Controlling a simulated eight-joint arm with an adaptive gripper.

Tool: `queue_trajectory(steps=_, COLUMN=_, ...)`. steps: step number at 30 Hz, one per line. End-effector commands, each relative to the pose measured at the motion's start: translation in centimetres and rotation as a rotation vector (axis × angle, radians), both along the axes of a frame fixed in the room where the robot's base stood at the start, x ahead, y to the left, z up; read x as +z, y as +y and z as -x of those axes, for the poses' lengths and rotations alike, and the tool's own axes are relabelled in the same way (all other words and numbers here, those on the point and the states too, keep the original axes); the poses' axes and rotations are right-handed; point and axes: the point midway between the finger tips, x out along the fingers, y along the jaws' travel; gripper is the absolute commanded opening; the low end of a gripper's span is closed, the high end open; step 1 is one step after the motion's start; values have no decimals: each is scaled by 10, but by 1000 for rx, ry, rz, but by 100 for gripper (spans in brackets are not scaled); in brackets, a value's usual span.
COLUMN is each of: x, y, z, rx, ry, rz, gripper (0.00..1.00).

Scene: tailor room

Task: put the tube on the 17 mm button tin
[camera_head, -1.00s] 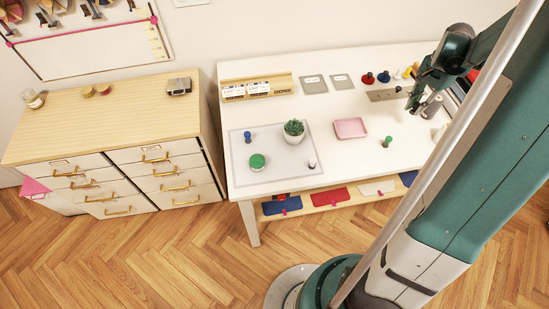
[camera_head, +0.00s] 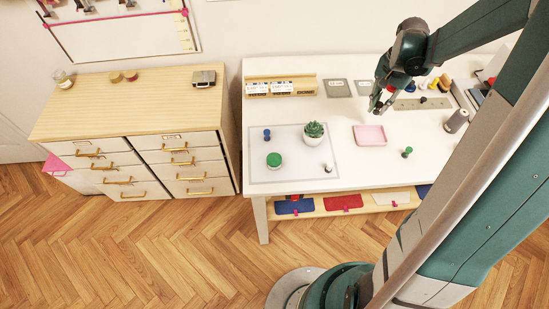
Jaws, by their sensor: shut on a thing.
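My gripper (camera_head: 380,106) is over the back middle of the white table, pointing down, just above and behind the pink tray. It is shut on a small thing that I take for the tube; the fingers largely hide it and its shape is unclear. Two flat grey square pieces with pale labels, left (camera_head: 335,88) and right (camera_head: 364,88), lie at the back, left of my gripper. The labels are too small to read, so I cannot tell which thing is the 17 mm button tin.
A wooden rack (camera_head: 309,85) of labelled boxes stands at the back left. A pink tray (camera_head: 370,135), a potted plant (camera_head: 314,132), a green-topped round thing (camera_head: 274,160) and a green pin-like piece (camera_head: 407,152) stand on the table. A grey spool (camera_head: 456,121) stands at the right.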

Motion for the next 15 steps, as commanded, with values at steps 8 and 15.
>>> queue_trajectory(steps=8, x=5, y=67, z=0, rx=143, ry=0, rz=0, gripper=5)
queue_trajectory(steps=15, x=8, y=121, z=5, rx=262, ry=1, rz=1, gripper=5)
